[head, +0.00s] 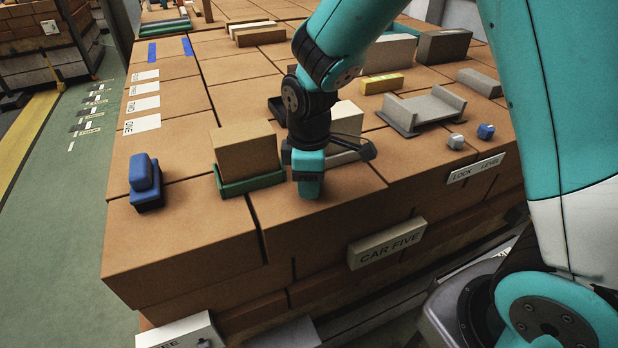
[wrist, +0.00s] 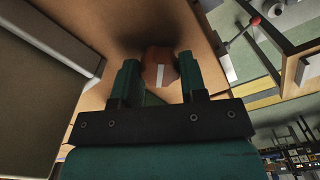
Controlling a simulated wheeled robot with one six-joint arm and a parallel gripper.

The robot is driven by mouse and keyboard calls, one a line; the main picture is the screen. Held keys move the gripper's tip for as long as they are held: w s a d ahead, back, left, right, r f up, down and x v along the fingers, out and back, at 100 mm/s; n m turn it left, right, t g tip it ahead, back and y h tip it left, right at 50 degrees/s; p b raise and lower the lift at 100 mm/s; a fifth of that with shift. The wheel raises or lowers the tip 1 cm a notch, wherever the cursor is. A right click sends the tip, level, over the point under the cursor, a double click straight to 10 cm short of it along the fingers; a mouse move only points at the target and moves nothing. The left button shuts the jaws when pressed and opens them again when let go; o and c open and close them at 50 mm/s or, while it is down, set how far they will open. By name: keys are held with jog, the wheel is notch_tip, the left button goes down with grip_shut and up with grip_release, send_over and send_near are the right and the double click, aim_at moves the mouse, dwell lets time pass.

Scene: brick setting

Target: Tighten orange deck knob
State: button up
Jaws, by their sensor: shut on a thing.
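The orange deck knob (wrist: 158,58) shows in the wrist view as a small rounded piece with a pale stripe across its face. It sits against the brown brick surface. My gripper (wrist: 160,78) has one finger on each side of it and is shut on it. In the head view my gripper (head: 308,185) points down at the front edge of the brick deck (head: 350,195), and the knob is hidden there.
A tan block in a green tray (head: 250,184) stands close left of my gripper. A blue piece (head: 145,180) is farther left. A grey cradle (head: 420,111) and two small knobs (head: 456,141) (head: 486,131) are at right. A CAR FIVE plate (head: 387,243) is on the front face.

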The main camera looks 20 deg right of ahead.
jog(key=m, duration=1.5)
jog(key=shift+p, duration=0.3)
jog(key=m, duration=0.6)
jog(key=shift+r, duration=0.1)
jog(key=m, duration=0.5)
jog(key=shift+m, duration=0.4)
jog(key=o, duration=0.9)
jog(key=shift+o, duration=0.2)
